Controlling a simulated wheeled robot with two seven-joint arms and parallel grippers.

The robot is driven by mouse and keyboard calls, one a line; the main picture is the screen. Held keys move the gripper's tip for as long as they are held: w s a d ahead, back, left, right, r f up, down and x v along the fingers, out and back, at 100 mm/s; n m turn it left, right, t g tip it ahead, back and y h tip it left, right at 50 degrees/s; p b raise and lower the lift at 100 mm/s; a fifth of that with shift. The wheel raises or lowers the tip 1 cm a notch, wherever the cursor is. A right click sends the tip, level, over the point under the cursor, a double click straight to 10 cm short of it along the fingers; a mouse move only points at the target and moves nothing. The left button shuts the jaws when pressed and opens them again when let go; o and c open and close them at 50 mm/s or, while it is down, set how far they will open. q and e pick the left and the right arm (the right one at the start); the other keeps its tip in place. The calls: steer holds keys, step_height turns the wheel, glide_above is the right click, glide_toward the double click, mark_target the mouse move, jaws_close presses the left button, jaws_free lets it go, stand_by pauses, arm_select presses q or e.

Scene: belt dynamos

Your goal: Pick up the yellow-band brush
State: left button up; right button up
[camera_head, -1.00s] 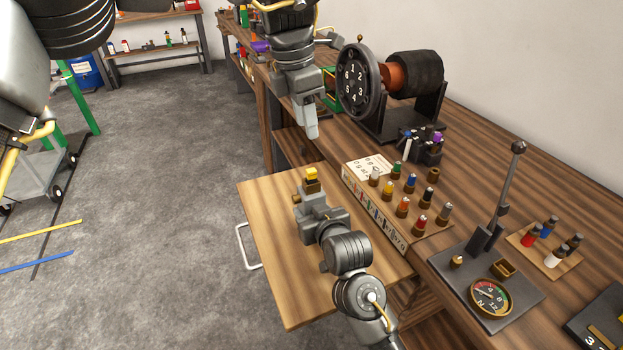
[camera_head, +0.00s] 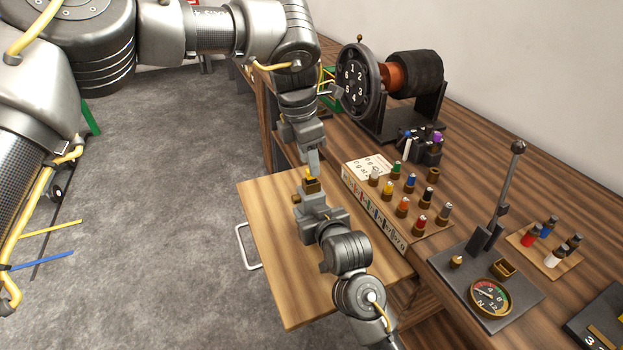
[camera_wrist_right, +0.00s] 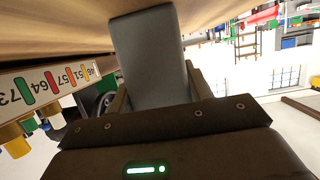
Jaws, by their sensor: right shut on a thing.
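The yellow-band brush (camera_head: 309,175) shows as a small yellow piece at the tip of my right gripper (camera_head: 312,187), above the wooden pull-out board. My right gripper is shut on it, by its lower part. My left gripper (camera_head: 313,163) reaches down from above, its pale grey fingers right at the brush and partly covering it. Whether they touch or grip it I cannot tell. In the right wrist view a broad grey block (camera_wrist_right: 148,58), seemingly a left finger, fills the space in front of my right gripper's brown jaws and hides the brush.
A rack (camera_head: 428,218) with several colour-banded brushes stands on the bench, just right of the grippers. Behind it is the dynamo with a numbered wheel (camera_head: 357,80). A lever with a dial plate (camera_head: 528,298) stands at the front right. The board (camera_head: 280,290) is bare in front.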

mark_target(311, 180)
arm_select(q)
steer(key=shift+d+f, duration=0.15)
steer(key=shift+f, duration=1.25)
jaws_close()
